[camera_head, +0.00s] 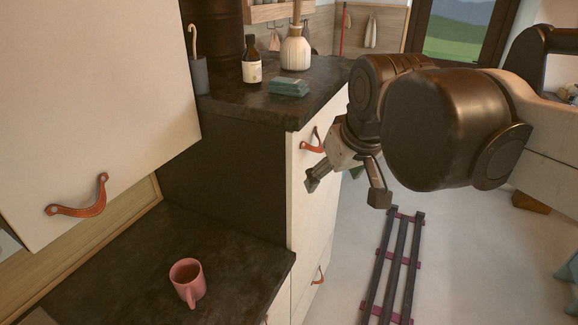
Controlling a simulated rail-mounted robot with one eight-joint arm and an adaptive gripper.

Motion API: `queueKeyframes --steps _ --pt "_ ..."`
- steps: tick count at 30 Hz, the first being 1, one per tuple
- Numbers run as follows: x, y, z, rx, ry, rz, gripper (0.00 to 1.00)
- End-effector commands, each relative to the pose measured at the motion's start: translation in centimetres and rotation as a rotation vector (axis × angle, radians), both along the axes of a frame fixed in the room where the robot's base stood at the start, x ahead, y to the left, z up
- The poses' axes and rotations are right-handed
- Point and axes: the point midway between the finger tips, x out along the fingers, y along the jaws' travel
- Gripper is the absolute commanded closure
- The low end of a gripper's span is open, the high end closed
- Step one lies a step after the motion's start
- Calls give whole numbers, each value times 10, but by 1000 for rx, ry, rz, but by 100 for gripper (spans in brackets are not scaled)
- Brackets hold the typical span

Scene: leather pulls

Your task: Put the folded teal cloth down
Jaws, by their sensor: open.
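The folded teal cloth (289,86) lies flat on the dark upper countertop (232,100), near its front edge. My gripper (346,191) is open and empty. It hangs in front of the white drawer fronts, to the right of and lower in the picture than the cloth, clear of it. Its two fingers are spread wide and point downward.
A brown bottle (251,62) and a cream ribbed vase (296,52) stand behind the cloth. A grey holder (199,76) stands left. A pink mug (187,281) sits on the lower counter (235,255). A white cabinet door (90,100) with a leather pull fills the upper left.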

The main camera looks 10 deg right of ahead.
Motion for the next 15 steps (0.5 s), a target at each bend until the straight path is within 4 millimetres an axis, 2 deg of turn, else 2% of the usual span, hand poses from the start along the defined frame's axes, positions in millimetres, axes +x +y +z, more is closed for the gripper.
queueKeyframes --steps 1,6,10,15 --pt "-16 0 -19 12 -18 -21 36" --pt "-52 1 -65 52 -69 -82 36" --pt "-66 1 -85 70 -91 -107 36" --pt "-70 1 -91 77 -99 -117 36"
